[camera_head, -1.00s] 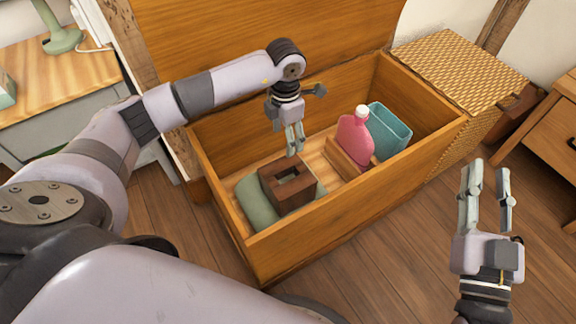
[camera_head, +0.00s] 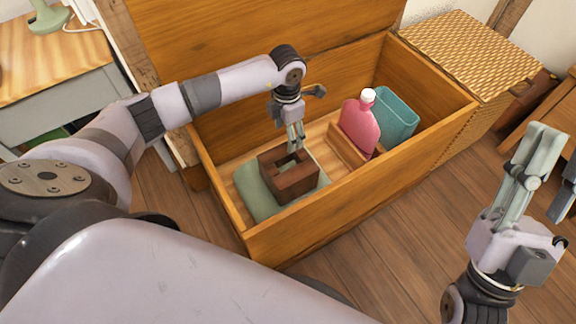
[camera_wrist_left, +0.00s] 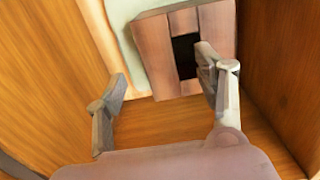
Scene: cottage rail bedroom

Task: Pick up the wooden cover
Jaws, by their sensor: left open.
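The wooden cover (camera_head: 290,182) is a brown box with a dark slot in its top. It sits on a flat green item (camera_head: 256,196) inside the wooden chest, and it also shows in the left wrist view (camera_wrist_left: 158,55). My left gripper (camera_head: 296,146) is open and empty, pointing down at the cover's far side. In the left wrist view its fingers (camera_wrist_left: 163,75) are apart. The right-hand finger overlaps the slot in the picture; the left-hand one is off the cover's edge. I cannot tell whether they touch it. My right gripper (camera_head: 550,165) is open and empty, outside the chest.
The chest's front wall (camera_head: 350,195) stands between me and the cover, and its lid (camera_head: 250,40) is raised behind. A pink bottle (camera_head: 360,124) in a wooden holder and a teal bin (camera_head: 393,115) stand in its right part. A woven box (camera_head: 470,55) adjoins it.

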